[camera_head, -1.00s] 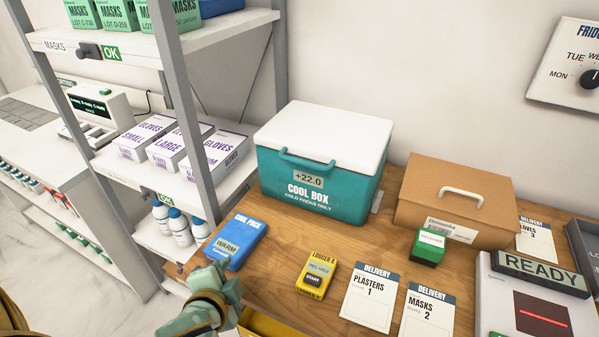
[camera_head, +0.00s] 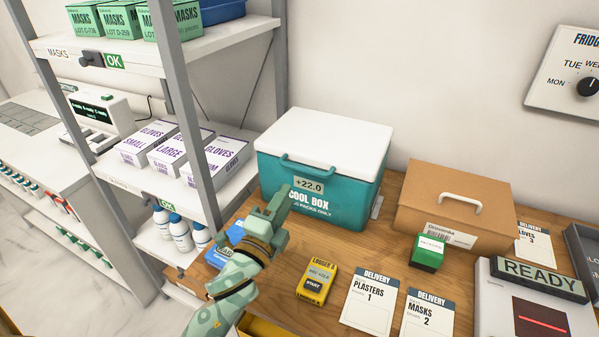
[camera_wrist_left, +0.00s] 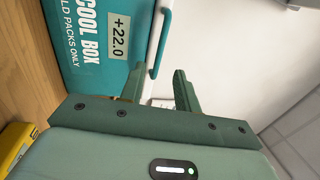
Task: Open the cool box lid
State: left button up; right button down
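The cool box (camera_head: 345,205) is teal with a white lid (camera_head: 325,138), and the lid is shut. A teal handle (camera_head: 306,163) runs along the lid's front edge, above a display reading +22.0. In the left wrist view the handle (camera_wrist_left: 158,45) is just beyond the fingertips, with the cool box's front (camera_wrist_left: 85,35) to the left. My left gripper (camera_head: 282,195) is in front of the box's lower left face and hides part of its lettering. In the left wrist view its two fingers (camera_wrist_left: 158,80) stand apart with nothing between them. My right gripper is not in view.
A blue cool pack (camera_head: 217,252) lies partly behind my left arm. A yellow logger (camera_head: 318,281), delivery cards (camera_head: 370,302), a green box (camera_head: 428,252) and a brown case (camera_head: 455,200) are on the table. A shelf rack (camera_head: 175,110) stands close on the left.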

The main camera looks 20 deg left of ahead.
pick_arm(q)
jog(key=w+r, duration=0.1)
jog(key=w, duration=0.7)
jog(key=shift+w+r, duration=0.15)
jog(key=shift+r, duration=0.1)
grip_shut()
